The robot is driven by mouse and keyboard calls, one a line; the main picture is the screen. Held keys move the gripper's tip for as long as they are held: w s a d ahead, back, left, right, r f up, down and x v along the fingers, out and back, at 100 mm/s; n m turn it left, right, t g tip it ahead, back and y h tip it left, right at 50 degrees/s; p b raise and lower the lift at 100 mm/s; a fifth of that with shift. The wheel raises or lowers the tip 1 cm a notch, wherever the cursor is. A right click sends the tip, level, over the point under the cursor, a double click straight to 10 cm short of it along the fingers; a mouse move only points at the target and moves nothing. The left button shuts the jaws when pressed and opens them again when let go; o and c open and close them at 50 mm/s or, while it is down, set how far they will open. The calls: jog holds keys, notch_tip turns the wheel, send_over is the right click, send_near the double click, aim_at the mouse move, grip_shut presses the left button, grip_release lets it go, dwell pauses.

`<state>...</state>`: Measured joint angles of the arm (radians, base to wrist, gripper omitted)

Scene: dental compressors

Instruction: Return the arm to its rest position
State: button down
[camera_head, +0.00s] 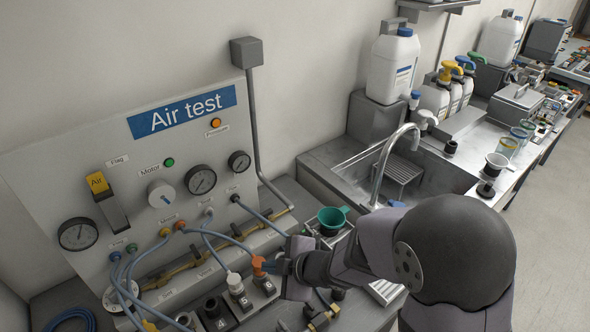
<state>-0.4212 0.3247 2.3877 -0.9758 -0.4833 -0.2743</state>
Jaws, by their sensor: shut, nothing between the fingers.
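My arm comes in from the lower right and reaches left over the front of the bench. My gripper (274,266) is at its left end, shut and empty, small and partly hidden by my own arm. Its tips are close to an orange hose fitting (258,265) at the row of numbered ports; I cannot tell whether they touch it.
Blue hoses (215,236) loop from the panel to the ports near my gripper. A green funnel (332,217) stands just behind my arm. A sink with a tall faucet (390,160) is beyond, with bottles and jars farther right. The floor (555,240) at right is clear.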

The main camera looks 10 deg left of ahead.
jog(key=s+d+f+m+h, duration=0.1)
jog(key=d+f+m+h, duration=0.1)
jog(key=d, duration=0.3)
jog(key=s+d+f+m+g+h, duration=0.1)
jog(key=d+f+m+h, duration=0.1)
jog(key=d, duration=0.3)
jog(key=s+d+f+m+g+h, duration=0.1)
jog(key=s+d+f+m+h, duration=0.1)
jog(key=d, duration=0.3)
jog(key=shift+s+d+f+m+h, duration=0.15)
jog(key=shift+f+m+h, duration=0.45)
jog(key=shift+m+h, duration=0.3)
jog(key=s+d+m, duration=0.1)
jog(key=s, duration=0.1)
jog(key=s+d+m+g+h, duration=0.1)
jog(key=s+d, duration=0.1)
jog(key=s+d+m+g, duration=0.1)
jog(key=s+d, duration=0.1)
jog(key=shift+s+r+m+h, duration=0.1)
jog(key=shift+r+m+h, duration=0.15)
jog(key=shift+m+h, duration=0.15)
jog(key=s+d+r+m+g, duration=0.2)
jog(key=s+r+m+g, duration=0.15)
jog(key=s, duration=0.25)
jog(key=w+d+r+m+t+y, duration=0.1)
jog(key=w+d+r+m+t, duration=0.1)
jog(key=d+r+m, duration=0.2)
jog(key=shift+w+d+m+y, duration=0.25)
jog(key=shift+m+y, duration=0.15)
jog(key=shift+m, duration=0.15)
